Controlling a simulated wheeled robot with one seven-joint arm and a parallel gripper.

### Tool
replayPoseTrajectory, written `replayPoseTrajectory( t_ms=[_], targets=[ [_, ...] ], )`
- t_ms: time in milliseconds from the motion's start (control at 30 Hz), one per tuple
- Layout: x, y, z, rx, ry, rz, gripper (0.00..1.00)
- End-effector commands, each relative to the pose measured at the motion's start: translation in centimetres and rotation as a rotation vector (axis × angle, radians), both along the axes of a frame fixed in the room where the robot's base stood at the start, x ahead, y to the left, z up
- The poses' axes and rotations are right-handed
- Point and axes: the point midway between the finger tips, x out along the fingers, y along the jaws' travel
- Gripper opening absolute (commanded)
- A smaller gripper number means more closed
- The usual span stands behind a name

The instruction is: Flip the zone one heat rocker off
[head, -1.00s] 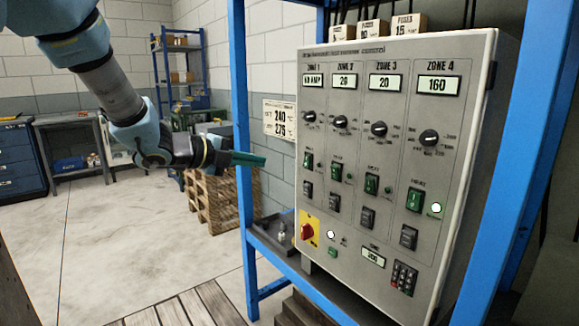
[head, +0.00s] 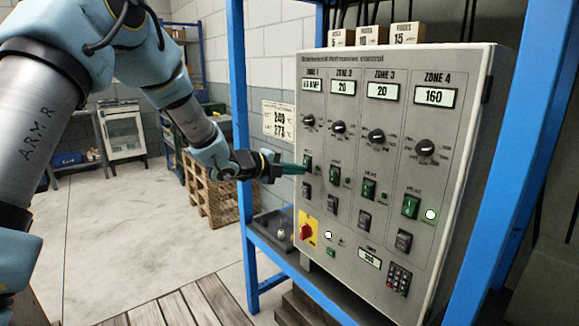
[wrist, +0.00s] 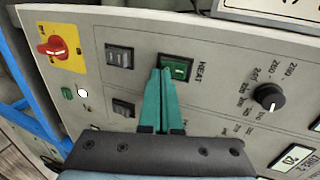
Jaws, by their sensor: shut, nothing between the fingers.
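The grey control cabinet (head: 330,230) has columns labelled zone 1 to zone 4. The zone 1 heat rocker (head: 308,160) is green, in the leftmost column under its knob (head: 309,121). In the wrist view this rocker (wrist: 180,66) sits beside the word HEAT, its lower left part hidden by my fingertips. My gripper (head: 303,169) is shut and empty, its teal fingers together and pointing at the panel. In the wrist view the fingertips (wrist: 160,70) overlap the rocker's edge. I cannot tell whether they touch it, or which way the rocker is tipped.
A black rocker (wrist: 119,56) sits below the zone 1 heat rocker, and a red rotary switch (head: 307,232) on yellow is lower left. The zone 4 lamp (head: 430,214) glows white. A blue frame post (head: 240,120) stands left of the cabinet, close to my arm.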

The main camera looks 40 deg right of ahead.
Motion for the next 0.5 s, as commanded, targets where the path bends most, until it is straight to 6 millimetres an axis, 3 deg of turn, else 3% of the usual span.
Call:
replayPoseTrajectory(
  t_ms=[500],
  targets=[
    [0.05, -0.28, -0.86, -0.032, 0.002, 0.002, 0.00]
  ],
)
